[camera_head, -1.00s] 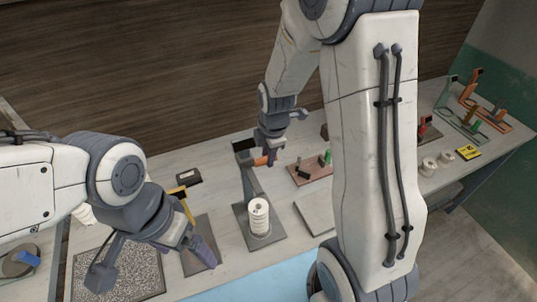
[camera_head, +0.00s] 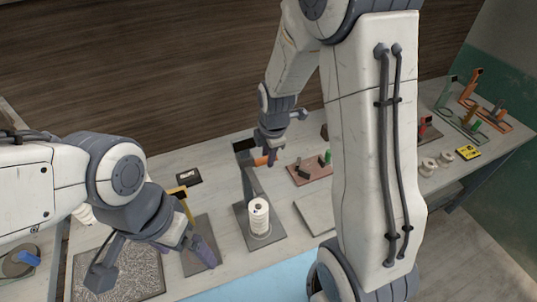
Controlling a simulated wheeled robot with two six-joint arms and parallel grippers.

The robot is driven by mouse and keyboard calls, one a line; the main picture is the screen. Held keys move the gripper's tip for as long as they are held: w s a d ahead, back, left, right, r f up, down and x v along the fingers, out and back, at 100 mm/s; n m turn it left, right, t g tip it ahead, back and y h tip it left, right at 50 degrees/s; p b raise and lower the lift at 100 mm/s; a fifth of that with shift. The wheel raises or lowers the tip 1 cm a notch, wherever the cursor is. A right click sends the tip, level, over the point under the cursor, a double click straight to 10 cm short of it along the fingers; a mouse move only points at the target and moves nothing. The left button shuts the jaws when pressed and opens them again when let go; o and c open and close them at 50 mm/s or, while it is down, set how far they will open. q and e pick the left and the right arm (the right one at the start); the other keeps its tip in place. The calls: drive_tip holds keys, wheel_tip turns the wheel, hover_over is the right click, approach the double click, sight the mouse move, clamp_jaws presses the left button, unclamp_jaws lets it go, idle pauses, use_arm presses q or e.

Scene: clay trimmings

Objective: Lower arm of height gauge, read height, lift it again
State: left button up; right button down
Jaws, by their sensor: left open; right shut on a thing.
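A height gauge stands near the middle of the table, with a dark grey base (camera_head: 270,238), a grey post and arm (camera_head: 249,185), an orange grip (camera_head: 261,161) and a black head (camera_head: 243,145). A white ribbed cylinder (camera_head: 258,218) stands upright on its base. My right gripper (camera_head: 271,157) is shut on the orange grip, behind the cylinder; its fingertips are small and partly hidden. My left gripper (camera_head: 207,252) is open and empty, low over the base of a yellow gauge, left of the cylinder. The reading is too small to make out.
The yellow gauge (camera_head: 182,193) stands left of the height gauge. A speckled slab (camera_head: 130,270) and a small black box (camera_head: 188,177) lie nearby. A pink board (camera_head: 312,172), white rolls (camera_head: 428,167) and a yellow sign (camera_head: 468,153) are to the right. My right arm blocks part of the table.

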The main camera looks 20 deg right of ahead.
wheel_tip(320, 180, down, 10)
drive_tip(key=b, duration=0.8)
drive_tip(key=shift+s, duration=0.1)
drive_tip(key=c, duration=0.7)
unclamp_jaws()
drive_tip(key=shift+o, duration=0.2)
wheel_tip(320, 180, up, 10)
drive_tip(key=s+b, duration=0.1)
drive_tip(key=s, duration=0.1)
drive_tip(key=shift+r+b, duration=0.15)
drive_tip(key=shift+b, duration=0.15)
